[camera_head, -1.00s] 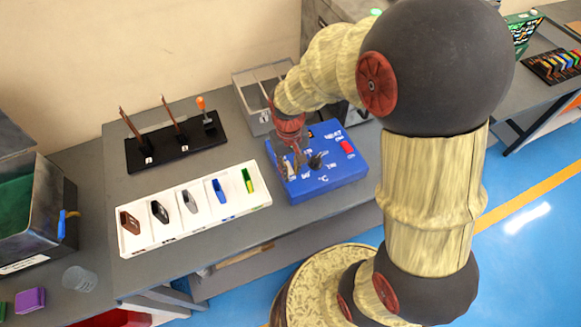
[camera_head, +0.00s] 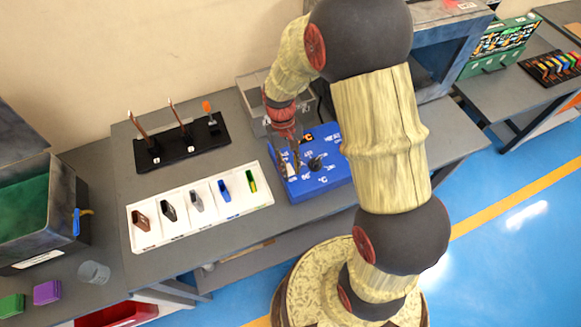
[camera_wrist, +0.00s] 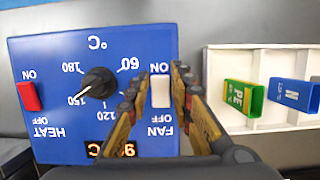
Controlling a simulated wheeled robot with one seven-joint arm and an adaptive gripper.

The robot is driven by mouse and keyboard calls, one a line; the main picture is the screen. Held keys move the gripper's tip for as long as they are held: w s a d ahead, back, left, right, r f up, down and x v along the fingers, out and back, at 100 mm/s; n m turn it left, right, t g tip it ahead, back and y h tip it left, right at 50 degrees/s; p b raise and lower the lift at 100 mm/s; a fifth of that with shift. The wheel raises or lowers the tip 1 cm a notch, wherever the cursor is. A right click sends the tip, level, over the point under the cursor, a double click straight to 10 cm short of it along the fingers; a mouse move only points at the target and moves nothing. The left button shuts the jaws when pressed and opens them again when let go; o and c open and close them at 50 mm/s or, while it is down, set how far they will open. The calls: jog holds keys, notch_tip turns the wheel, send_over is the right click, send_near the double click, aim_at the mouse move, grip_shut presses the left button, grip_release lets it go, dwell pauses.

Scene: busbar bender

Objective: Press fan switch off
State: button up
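The blue control box (camera_head: 330,183) stands on the grey bench in the head view, partly hidden by my arm. The wrist view shows its face (camera_wrist: 60,70) upside down. The white fan switch (camera_wrist: 160,91) is at the face's right side there, with ON above it and OFF below it. I cannot tell which way it is pressed. My gripper (camera_wrist: 160,80) is open and empty, its fingers on either side of the switch in the picture; contact cannot be seen. In the head view my gripper (camera_head: 290,158) is over the box's left part.
A black knob (camera_wrist: 98,88) and red heat switch (camera_wrist: 29,96) share the face. A display (camera_wrist: 112,150) is partly hidden by my gripper. A white tray of coloured parts (camera_head: 200,233) lies beside the box. A black tool rack (camera_head: 182,150) and grey bin (camera_head: 256,115) stand behind.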

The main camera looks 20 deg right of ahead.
aim_at(289, 169)
jog(key=o, duration=0.3)
jog(key=shift+o, duration=0.2)
jog(key=v, duration=1.2)
jog(key=s+r+t+b, duration=0.3)
jog(key=s+r+t, duration=0.6)
jog(key=s+r, duration=0.5)
jog(key=s, duration=0.3)
jog(key=shift+b, duration=0.3)
dwell(0.9)
